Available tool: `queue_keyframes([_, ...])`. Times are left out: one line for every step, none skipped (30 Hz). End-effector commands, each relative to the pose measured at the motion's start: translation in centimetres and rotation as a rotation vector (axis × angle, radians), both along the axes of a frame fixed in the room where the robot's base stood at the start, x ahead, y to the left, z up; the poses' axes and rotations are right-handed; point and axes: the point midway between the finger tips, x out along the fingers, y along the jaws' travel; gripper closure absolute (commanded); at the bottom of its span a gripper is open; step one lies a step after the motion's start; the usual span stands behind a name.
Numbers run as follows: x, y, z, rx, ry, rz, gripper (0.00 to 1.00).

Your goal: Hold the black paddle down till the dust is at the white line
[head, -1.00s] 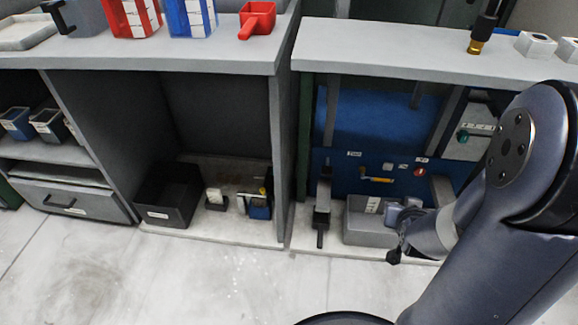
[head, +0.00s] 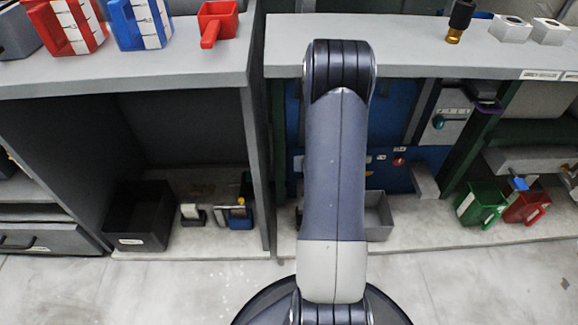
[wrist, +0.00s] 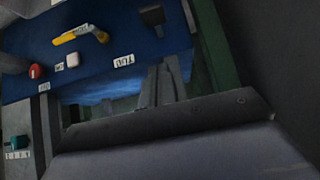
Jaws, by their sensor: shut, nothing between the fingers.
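That view is turned upside down. In the head view my raised arm hides the paddle's place. The grey-violet body and dark bar along the bottom of the wrist view seem to be my gripper (wrist: 165,122), shut and empty, apart from the paddle. I can make out neither dust nor a white line.
The panel carries a yellow handle (wrist: 80,35), a red knob (wrist: 36,71) and a white button (wrist: 72,60). A grey tray (head: 379,222) stands below it. The worktop (head: 420,50) overhangs the press. Green (head: 480,203) and red (head: 526,207) containers stand to the right.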

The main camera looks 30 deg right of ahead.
Motion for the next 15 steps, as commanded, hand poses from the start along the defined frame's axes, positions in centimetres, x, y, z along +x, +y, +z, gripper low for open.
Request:
queue_keyframes([0.0, -0.1, 0.0, 0.000, 0.000, -0.001, 1.00])
queue_keyframes([0.0, -0.1, 0.0, 0.000, 0.000, -0.001, 1.00])
queue_keyframes([0.0, 0.0, 0.0, 0.001, 0.000, -0.001, 1.00])
queue_keyframes([0.0, 0.0, 0.0, 0.000, 0.000, 0.000, 1.00])
queue_keyframes([0.0, 0.0, 0.0, 0.000, 0.000, 0.000, 1.00])
queue_keyframes([0.0, 0.0, 0.0, 0.000, 0.000, 0.000, 1.00])
queue_keyframes([0.0, 0.0, 0.0, 0.000, 0.000, 0.000, 1.00])
queue_keyframes([0.0, 0.0, 0.0, 0.000, 0.000, 0.000, 1.00])
queue_keyframes([0.0, 0.0, -0.1, 0.000, 0.000, 0.000, 1.00])
queue_keyframes([0.1, -0.1, -0.2, 0.000, 0.000, 0.000, 1.00])
queue_keyframes([0.2, -0.1, -0.3, 0.000, 0.000, 0.000, 1.00])
queue_keyframes([0.4, -0.2, -0.6, 0.000, 0.000, 0.000, 1.00])
queue_keyframes([0.6, -0.3, -0.9, 0.000, 0.000, 0.000, 1.00])
queue_keyframes([0.8, -0.5, -1.2, 0.000, 0.000, 0.000, 1.00])
queue_keyframes([1.2, -0.7, -1.7, 0.000, 0.000, 0.000, 1.00])
